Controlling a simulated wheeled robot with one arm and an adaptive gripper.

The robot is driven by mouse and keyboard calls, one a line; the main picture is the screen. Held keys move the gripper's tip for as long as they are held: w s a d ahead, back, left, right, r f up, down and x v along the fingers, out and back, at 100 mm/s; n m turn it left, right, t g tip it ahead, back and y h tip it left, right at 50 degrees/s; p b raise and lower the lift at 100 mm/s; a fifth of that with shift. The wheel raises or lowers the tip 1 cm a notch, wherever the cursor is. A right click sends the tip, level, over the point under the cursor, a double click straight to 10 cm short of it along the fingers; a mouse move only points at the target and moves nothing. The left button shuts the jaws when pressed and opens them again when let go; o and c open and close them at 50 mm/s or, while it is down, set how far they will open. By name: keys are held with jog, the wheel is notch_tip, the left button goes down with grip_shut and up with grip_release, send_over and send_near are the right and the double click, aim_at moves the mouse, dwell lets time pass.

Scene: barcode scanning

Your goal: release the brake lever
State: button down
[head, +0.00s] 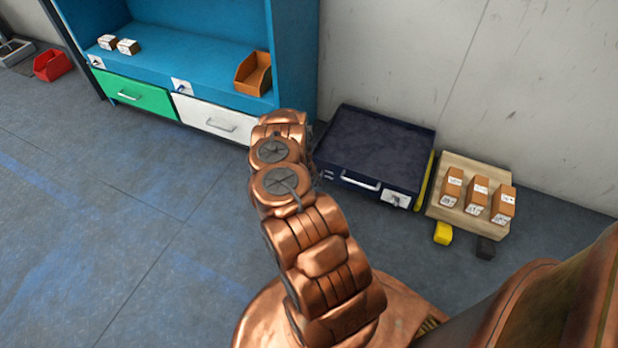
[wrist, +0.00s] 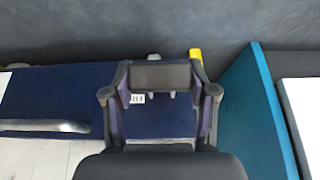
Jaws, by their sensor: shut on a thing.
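My gripper (wrist: 160,77) is at the middle of the wrist view, its fingers drawn together. It is shut on the brake lever, which is mostly hidden by the fingers. Only small pale grey stubs (wrist: 153,57) show past the fingertips. A dark blue surface (wrist: 60,95) lies behind and around the fingers, with a small white label (wrist: 137,98) beside them. In the head view my copper arm hides the gripper and the lever.
A teal panel (wrist: 250,110) stands to the right of the gripper. In the head view, a blue shelf unit (head: 200,60) stands at the back. A dark blue case (head: 375,150) and a wooden pallet (head: 445,212) with boxes lie right.

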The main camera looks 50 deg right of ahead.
jog(key=shift+r, duration=0.1)
jog(key=shift+c, duration=1.6)
grip_release()
jog(key=shift+r, duration=0.1)
jog(key=v, duration=1.1)
jog(key=shift+a+r, duration=0.2)
jog(key=shift+r, duration=0.15)
jog(key=shift+s, duration=0.1)
